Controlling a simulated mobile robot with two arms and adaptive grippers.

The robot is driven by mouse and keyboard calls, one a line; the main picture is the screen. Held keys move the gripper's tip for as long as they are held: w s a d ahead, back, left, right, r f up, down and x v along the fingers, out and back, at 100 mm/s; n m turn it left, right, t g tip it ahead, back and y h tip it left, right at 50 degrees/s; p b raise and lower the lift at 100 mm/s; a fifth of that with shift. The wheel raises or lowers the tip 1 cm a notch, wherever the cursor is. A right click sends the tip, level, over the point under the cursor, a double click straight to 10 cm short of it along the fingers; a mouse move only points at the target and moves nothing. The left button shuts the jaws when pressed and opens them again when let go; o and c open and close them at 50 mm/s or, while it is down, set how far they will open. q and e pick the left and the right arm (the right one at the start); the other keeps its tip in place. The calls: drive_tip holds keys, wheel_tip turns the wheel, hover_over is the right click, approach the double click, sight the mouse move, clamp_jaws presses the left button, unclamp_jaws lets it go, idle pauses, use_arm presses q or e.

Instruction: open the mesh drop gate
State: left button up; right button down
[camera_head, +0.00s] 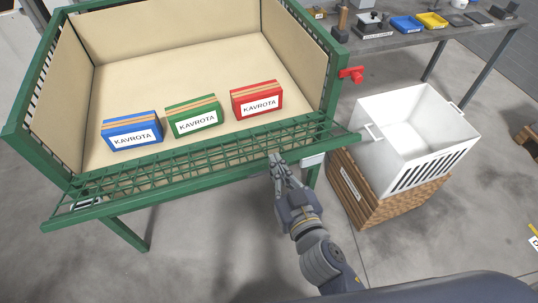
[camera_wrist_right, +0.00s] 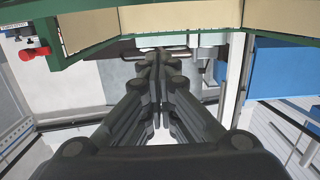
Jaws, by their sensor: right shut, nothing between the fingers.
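The green mesh drop gate (camera_head: 215,157) runs along the front of a green-framed bin with tan walls. It appears folded outward, with its front bar past the bin's front edge and its mesh seen from above. My right gripper (camera_head: 277,158) is shut and empty, with its fingertips at the gate's front bar, right of the middle. Whether they touch the bar is unclear. In the right wrist view the closed fingers (camera_wrist_right: 157,60) point towards a green frame bar (camera_wrist_right: 190,33). My left gripper is not in view.
Blue (camera_head: 132,131), green (camera_head: 194,117) and red (camera_head: 257,99) KAVROTA boxes stand in the bin behind the gate. A red fitting (camera_head: 351,74) is on the right post. A white crate (camera_head: 440,135) on a brown wicker-like base (camera_head: 392,205) stands right. A workbench (camera_head: 450,40) is behind.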

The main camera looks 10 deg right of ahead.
drive_tip(key=p, duration=0.2)
hover_over(267, 167)
drive_tip(key=w, duration=0.1)
drive_tip(key=shift+f, duration=0.35)
drive_tip(key=shift+s+d+f+b, duration=0.1)
drive_tip(key=shift+s+f+b, duration=0.15)
drive_tip(key=shift+f, duration=0.3)
drive_tip(key=shift+s+f+b, duration=0.15)
drive_tip(key=shift+f+b, duration=0.2)
drive_tip(key=shift+f, duration=0.15)
drive_tip(key=shift+s+d+f+b, duration=0.15)
drive_tip(key=shift+s+f+b, duration=0.15)
drive_tip(key=shift+s+f, duration=0.35)
drive_tip(key=shift+w+f, duration=0.1)
drive_tip(key=shift+f, duration=0.05)
drive_tip(key=s+f+b, duration=0.1)
drive_tip(key=b, duration=0.1)
drive_tip(key=f+b, duration=0.2)
drive_tip(key=s+f+b, duration=0.1)
drive_tip(key=f+b, duration=0.1)
drive_tip(key=shift+s+d, duration=0.3)
